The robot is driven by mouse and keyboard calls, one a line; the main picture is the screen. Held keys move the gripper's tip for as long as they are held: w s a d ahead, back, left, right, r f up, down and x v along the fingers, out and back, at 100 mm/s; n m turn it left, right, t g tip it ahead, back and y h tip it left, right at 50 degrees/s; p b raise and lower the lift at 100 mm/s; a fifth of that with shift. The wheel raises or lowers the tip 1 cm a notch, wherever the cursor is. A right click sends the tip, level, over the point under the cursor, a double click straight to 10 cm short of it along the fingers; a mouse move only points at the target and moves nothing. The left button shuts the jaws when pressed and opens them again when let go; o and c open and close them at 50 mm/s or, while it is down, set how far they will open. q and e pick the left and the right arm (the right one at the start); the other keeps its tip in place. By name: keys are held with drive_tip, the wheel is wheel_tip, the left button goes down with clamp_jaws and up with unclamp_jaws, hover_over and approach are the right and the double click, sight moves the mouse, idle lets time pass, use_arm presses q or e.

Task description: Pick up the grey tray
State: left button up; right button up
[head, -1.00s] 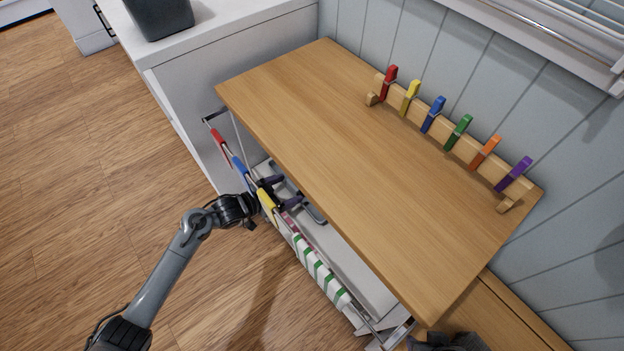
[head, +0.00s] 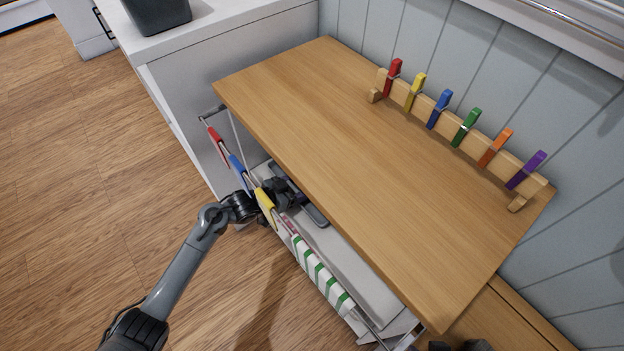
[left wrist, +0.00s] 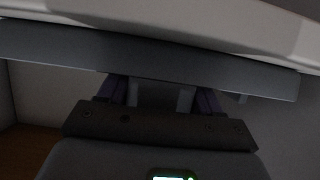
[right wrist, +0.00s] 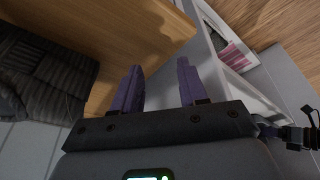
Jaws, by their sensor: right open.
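The grey tray (head: 315,214) lies on the white surface under the wooden tabletop, partly hidden by my left gripper and the tabletop's edge. My left gripper (head: 280,196) reaches in past the hanging cloths and is at the tray. In the left wrist view the long grey tray edge (left wrist: 160,56) crosses just ahead of the fingers. The fingers (left wrist: 160,95) stand wide apart; their tips are hidden at the tray, so contact cannot be told. My right gripper (right wrist: 158,85) is open and empty, near the tabletop's near right corner.
The wooden tabletop (head: 330,130) overhangs the tray. A rack of coloured pegs (head: 462,127) stands at the back. A white cabinet (head: 190,95) adjoins on the left.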

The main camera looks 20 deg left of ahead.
use_arm(q)
drive_tip(key=c, duration=0.5)
drive_tip(key=shift+c, duration=0.3)
drive_tip(key=shift+r, duration=0.15)
